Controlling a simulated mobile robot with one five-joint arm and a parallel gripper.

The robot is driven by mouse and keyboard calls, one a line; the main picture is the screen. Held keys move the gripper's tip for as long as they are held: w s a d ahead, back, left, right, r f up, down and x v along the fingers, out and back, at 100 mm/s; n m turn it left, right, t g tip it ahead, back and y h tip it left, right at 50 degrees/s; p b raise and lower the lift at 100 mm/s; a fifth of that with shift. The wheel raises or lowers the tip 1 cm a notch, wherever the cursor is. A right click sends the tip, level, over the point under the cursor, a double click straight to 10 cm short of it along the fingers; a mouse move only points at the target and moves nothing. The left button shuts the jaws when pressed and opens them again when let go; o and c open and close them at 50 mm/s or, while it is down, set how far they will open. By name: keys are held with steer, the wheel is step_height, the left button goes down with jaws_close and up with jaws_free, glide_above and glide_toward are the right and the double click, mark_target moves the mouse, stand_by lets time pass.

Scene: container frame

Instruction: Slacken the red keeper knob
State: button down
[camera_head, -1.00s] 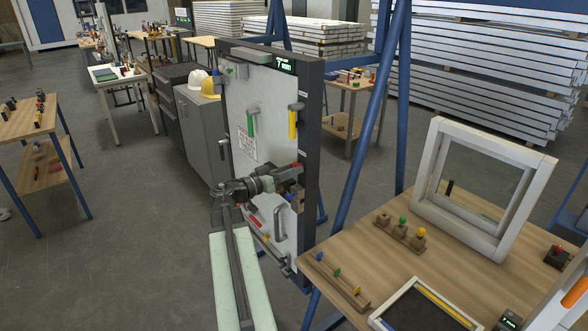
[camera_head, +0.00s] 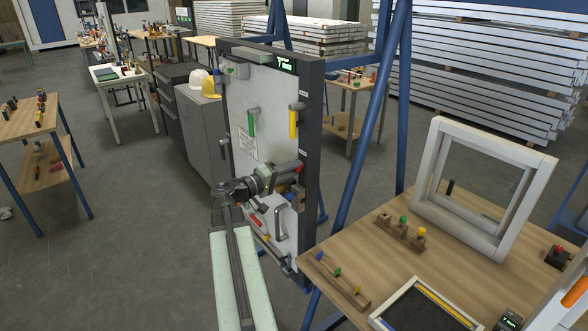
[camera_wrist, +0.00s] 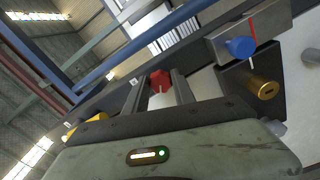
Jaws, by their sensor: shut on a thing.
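The red keeper knob (camera_wrist: 160,80) sits between the two fingers of my gripper (camera_wrist: 158,92) in the wrist view, which is tilted. The fingers are closed on its sides. In the head view my gripper (camera_head: 292,170) reaches the right edge of the upright white panel (camera_head: 270,95), and a bit of the red knob (camera_head: 299,169) shows at its tip. The rest of the knob is hidden by the gripper. I cannot tell how far the knob is turned.
In the wrist view a blue knob (camera_wrist: 240,47) and a brass cylinder (camera_wrist: 265,88) are close on the right. A yellow handle (camera_head: 293,123) and a green handle (camera_head: 251,122) are above my gripper on the panel. A wooden table (camera_head: 375,262) stands at right.

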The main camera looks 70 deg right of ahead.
steer(key=n, duration=0.6)
steer(key=shift+a, duration=0.1)
steer(key=shift+n, duration=0.4)
steer(key=c, duration=1)
jaws_free()
steer(key=shift+c, duration=0.2)
steer(key=v, duration=0.8)
